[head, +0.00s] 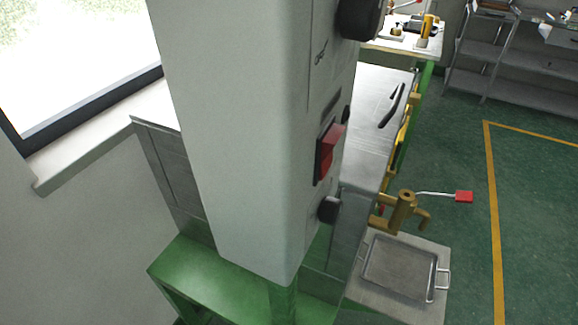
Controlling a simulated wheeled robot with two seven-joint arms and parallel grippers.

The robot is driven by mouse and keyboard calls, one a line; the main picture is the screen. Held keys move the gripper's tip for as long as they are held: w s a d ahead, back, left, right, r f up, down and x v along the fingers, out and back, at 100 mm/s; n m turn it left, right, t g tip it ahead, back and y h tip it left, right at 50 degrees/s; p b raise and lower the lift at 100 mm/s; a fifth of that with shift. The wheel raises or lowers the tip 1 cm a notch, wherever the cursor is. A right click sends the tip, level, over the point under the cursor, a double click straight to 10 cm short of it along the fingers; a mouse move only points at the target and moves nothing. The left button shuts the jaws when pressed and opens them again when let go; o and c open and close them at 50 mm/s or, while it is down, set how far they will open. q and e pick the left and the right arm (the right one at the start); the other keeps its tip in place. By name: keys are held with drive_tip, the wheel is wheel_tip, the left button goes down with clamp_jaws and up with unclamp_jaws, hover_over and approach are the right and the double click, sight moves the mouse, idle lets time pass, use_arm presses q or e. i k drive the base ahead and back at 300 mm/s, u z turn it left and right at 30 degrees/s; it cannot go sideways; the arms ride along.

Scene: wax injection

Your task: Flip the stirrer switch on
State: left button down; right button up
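A red rocker switch (328,150) sits in a dark frame on the narrow right-hand face of a tall pale grey cabinet (245,150). Its upper part sticks out and looks brighter than its lower part. I cannot tell from this view which position is on, and no label for the stirrer is readable. A black knob (330,209) is below the switch and a larger black knob (360,18) is near the top of the same face. Neither of my grippers shows in the head view.
A green stand (215,285) is under the cabinet. To the right are a brass tap (403,210) with a red-ended lever (463,197) and a metal tray (400,268) with handles. Shelves (500,75) stand at the back right. Green floor (460,140) is open at right.

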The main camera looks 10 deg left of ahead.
sight(330, 140)
drive_tip(key=k, duration=0.5)
drive_tip(key=u, duration=2.15)
drive_tip(key=k, duration=1)
drive_tip(key=z, duration=1)
drive_tip(key=i, duration=0.5)
